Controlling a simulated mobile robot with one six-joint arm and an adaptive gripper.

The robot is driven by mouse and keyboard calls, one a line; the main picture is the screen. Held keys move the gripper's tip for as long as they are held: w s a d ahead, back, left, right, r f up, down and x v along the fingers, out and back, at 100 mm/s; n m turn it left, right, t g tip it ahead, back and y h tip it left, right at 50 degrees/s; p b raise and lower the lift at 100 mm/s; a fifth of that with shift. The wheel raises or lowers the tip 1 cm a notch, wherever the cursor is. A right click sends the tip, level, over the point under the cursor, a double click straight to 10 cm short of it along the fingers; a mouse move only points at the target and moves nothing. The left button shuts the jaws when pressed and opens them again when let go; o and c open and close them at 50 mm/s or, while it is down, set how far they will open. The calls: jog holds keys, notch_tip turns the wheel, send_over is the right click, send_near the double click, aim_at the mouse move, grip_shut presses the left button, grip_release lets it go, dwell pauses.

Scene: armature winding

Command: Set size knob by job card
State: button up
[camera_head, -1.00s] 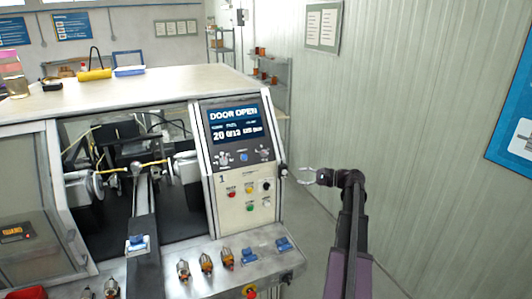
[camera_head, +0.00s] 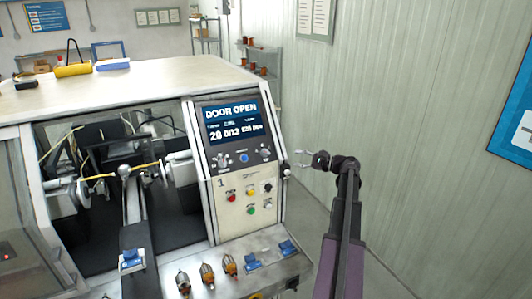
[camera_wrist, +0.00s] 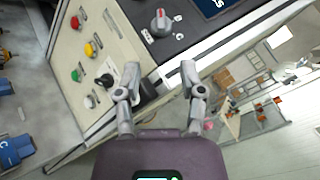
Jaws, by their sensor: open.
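The control panel's upper face carries a left knob (camera_head: 222,160) and a right knob (camera_head: 264,153), with a blue button between them. I cannot tell from the head view which is the size knob. In the wrist view one grey knob with a red mark (camera_wrist: 160,22) shows beyond my fingers, with small letters around it. My gripper (camera_head: 301,160) is open and empty, just right of the panel's edge. In the wrist view its two fingers (camera_wrist: 161,70) stand apart, near the panel's side, not touching the knob. I cannot make out a job card.
The panel's screen (camera_head: 232,119) reads DOOR OPEN. Below are coloured buttons and a black selector (camera_wrist: 104,80). Several armatures and blue fixtures lie on the front ledge (camera_head: 226,279). A corrugated wall stands right of my arm, with free room between.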

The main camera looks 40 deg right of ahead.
aim_at(267, 154)
jog(key=shift+x, duration=6.45)
jog(key=shift+d+r, duration=0.1)
grip_shut()
jog(key=shift+a, duration=0.35)
jog(key=shift+d, duration=0.25)
